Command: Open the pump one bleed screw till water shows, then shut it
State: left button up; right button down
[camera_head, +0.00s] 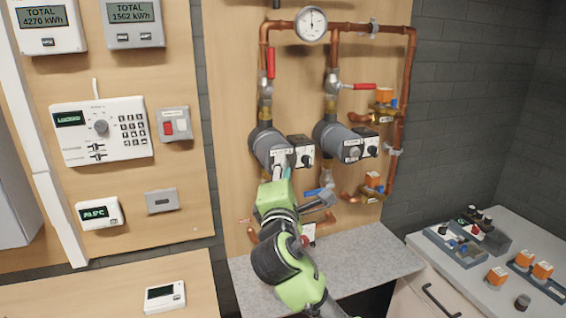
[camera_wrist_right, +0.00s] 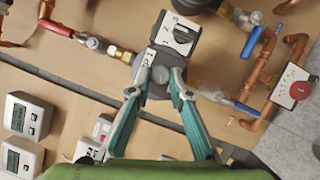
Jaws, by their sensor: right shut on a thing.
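Pump one (camera_head: 262,140) is the left of two grey pumps on the wooden panel, with a dark control box (camera_head: 301,151) at its right. My right gripper (camera_head: 281,172) reaches up to its front face from below. In the wrist view, the teal fingers of my right gripper (camera_wrist_right: 161,78) are closed around the small round bleed screw (camera_wrist_right: 160,74) in the middle of the pump's face, beside a white pump label. The fingers hide part of the screw. No water shows at it. My left gripper is not in view.
Pump two (camera_head: 334,137) stands close at the right. Copper pipes (camera_head: 409,80), a gauge (camera_head: 311,23) and red-handled valves (camera_head: 271,63) surround the pumps. A grey shelf (camera_head: 375,255) lies below. Meters and a keypad panel (camera_head: 101,130) hang at the left.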

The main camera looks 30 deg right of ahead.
jog(key=shift+r+m+g+y+p, duration=0.25)
jog(key=shift+m+g+p, duration=0.2)
jog(key=shift+m+p, duration=0.9)
jog(key=shift+r+m+g+y+p, duration=0.1)
jog(key=shift+m+g+y+p, duration=0.25)
jog(key=shift+m+p, duration=1)
jog(key=shift+m, duration=0.3)
jog(key=c, duration=1.8)
grip_release()
jog(key=shift+d, duration=0.1)
jog(key=shift+c, duration=0.2)
jog(key=v, duration=1.2)
